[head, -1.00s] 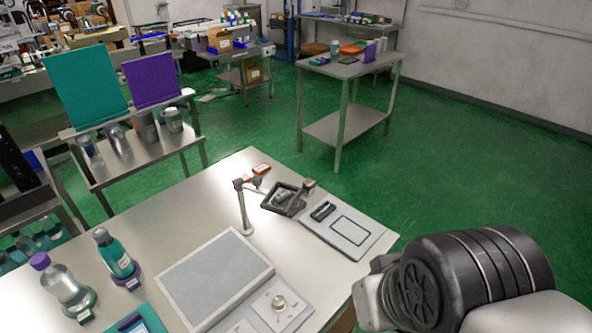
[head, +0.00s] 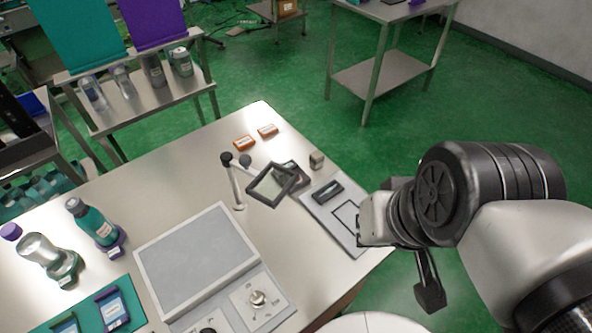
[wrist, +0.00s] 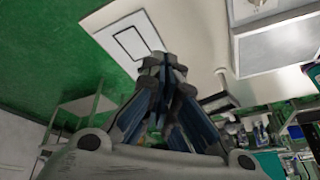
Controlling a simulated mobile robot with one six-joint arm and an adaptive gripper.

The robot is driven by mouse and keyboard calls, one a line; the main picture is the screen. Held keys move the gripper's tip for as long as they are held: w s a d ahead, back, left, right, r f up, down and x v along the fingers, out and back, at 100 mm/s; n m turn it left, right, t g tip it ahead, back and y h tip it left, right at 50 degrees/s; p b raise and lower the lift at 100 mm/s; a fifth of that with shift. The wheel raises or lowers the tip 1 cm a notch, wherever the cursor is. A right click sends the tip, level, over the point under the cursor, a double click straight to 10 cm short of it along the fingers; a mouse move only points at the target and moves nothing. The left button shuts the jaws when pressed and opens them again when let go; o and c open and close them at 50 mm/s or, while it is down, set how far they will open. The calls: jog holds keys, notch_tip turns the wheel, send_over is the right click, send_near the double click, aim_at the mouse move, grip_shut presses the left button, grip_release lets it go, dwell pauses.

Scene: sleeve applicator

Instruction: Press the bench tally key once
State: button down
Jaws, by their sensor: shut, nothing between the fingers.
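I cannot tell for sure which part is the bench tally key. A dark oblong unit (head: 328,190) lies on a pale board (head: 350,240) with a black-outlined rectangle, at the right end of the bench. A small grey block (head: 317,159) stands just behind that board. In the wrist view my gripper (wrist: 163,62) is shut and empty. Its fingers show in front of the board, which also appears in the wrist view (wrist: 112,42), but the gap between them is unclear. In the head view my arm hides part of the board's right side.
A framed magnifier (head: 272,186) on a stand and two orange-labelled blocks (head: 245,143) are left of the board. A grey panel (head: 197,258), a knob (head: 257,298) and bottles (head: 95,225) fill the bench's left and front. Green floor lies open beyond the right edge.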

jog(key=w+a+r+m+y+p, duration=0.1)
jog(key=w+a+m+y+p, duration=0.1)
jog(key=w+a+m, duration=0.2)
jog(key=w+a+r+m+y+p, duration=0.1)
jog(key=w+a+m+y+p, duration=0.2)
jog(key=w+a+m, duration=0.2)
jog(key=w+a+r+m+y+p, duration=0.2)
jog(key=w+a+m+p, duration=0.1)
jog(key=w+a+m, duration=0.1)
jog(key=shift+w+a+m+g, duration=0.2)
jog(key=shift+w+m, duration=0.15)
jog(key=shift+m, duration=0.25)
jog(key=shift+w+a+m+g, duration=0.1)
jog(key=shift+w+m+g, duration=0.15)
jog(key=shift+m, duration=0.35)
jog(key=w+f+m+t+p, duration=0.25)
jog(key=w+m+p, duration=0.25)
jog(key=w+m, duration=0.5)
jog(key=w+d+f+m+t+h+p, duration=0.1)
jog(key=w+d+f+m, duration=0.3)
jog(key=f+m, duration=0.5)
jog(key=shift+d+m+h+p, duration=0.3)
jog(key=shift+d+m+p, duration=0.4)
jog(key=shift+m+p, duration=0.25)
jog(key=shift+f, duration=0.15)
notch_tip(320, 180, down, 8)
jog(key=b, duration=0.7)
jog(key=shift+f, duration=0.25)
